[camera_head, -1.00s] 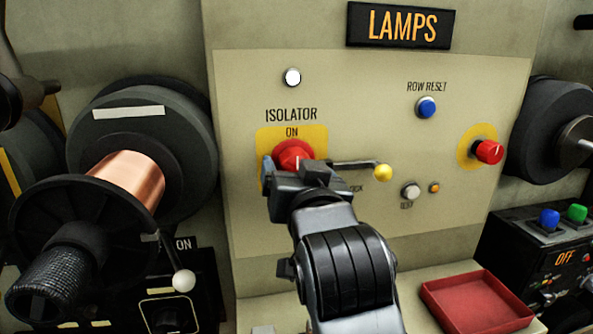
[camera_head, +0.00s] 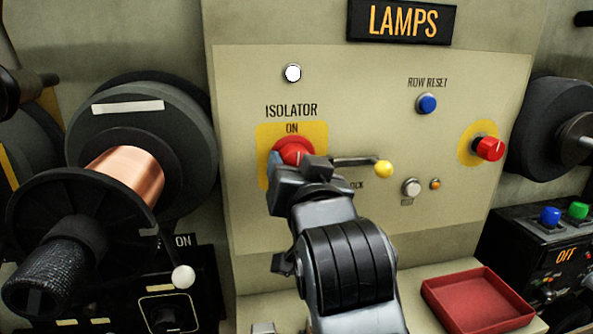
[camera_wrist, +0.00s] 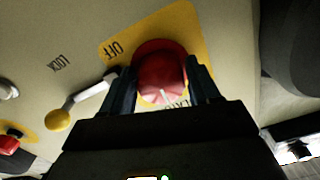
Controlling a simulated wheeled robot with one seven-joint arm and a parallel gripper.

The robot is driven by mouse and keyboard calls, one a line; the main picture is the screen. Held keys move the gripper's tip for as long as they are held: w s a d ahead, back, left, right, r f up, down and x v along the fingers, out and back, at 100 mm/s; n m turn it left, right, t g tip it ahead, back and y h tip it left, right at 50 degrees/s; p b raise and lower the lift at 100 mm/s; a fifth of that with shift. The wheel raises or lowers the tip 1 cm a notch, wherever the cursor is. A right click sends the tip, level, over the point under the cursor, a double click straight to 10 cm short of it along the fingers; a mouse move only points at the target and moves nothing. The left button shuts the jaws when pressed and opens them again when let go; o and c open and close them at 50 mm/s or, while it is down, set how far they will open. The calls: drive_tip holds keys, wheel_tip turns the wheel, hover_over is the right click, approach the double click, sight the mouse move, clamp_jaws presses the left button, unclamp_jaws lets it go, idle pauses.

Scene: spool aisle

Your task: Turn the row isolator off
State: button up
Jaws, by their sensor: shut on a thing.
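The row isolator is a red round knob (camera_head: 293,150) on a yellow plate (camera_head: 263,143) under the words ISOLATOR and ON. In the wrist view the red knob (camera_wrist: 160,72) sits between my two fingers, which press on its sides. OFF shows upside down at the upper left of the yellow plate (camera_wrist: 190,30), and ON is partly hidden below the knob. The knob's white mark points toward ON. My gripper (camera_head: 297,165) is shut on the knob. A lever with a yellow ball (camera_head: 384,169) stands beside it, near a partly hidden LOCK label.
To the right are a blue ROW RESET button (camera_head: 427,104), another red knob (camera_head: 490,149) and a white button (camera_head: 411,188). A white lamp (camera_head: 293,73) is above. A copper spool (camera_head: 128,172) stands left, and a red tray (camera_head: 480,305) lies below right.

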drive_tip(key=m+b, duration=0.3)
drive_tip(key=m, duration=0.1)
drive_tip(key=shift+a+f+m, duration=0.1)
drive_tip(key=shift+m, duration=0.3)
drive_tip(key=m+b, duration=0.2)
drive_tip(key=m, duration=0.1)
drive_tip(key=shift+s+m, duration=0.1)
drive_tip(key=shift+m, duration=0.2)
drive_tip(key=m+b, duration=0.2)
drive_tip(key=m, duration=0.2)
drive_tip(key=shift+a+m, duration=0.1)
drive_tip(key=shift+m, duration=0.2)
drive_tip(key=shift+r+m+b, duration=0.15)
drive_tip(key=shift+m+b, duration=0.45)
drive_tip(key=shift+m, duration=0.4)
drive_tip(key=shift+r+m+b, duration=0.15)
drive_tip(key=shift+m+b, duration=0.45)
drive_tip(key=shift+m, duration=0.4)
drive_tip(key=o, duration=1)
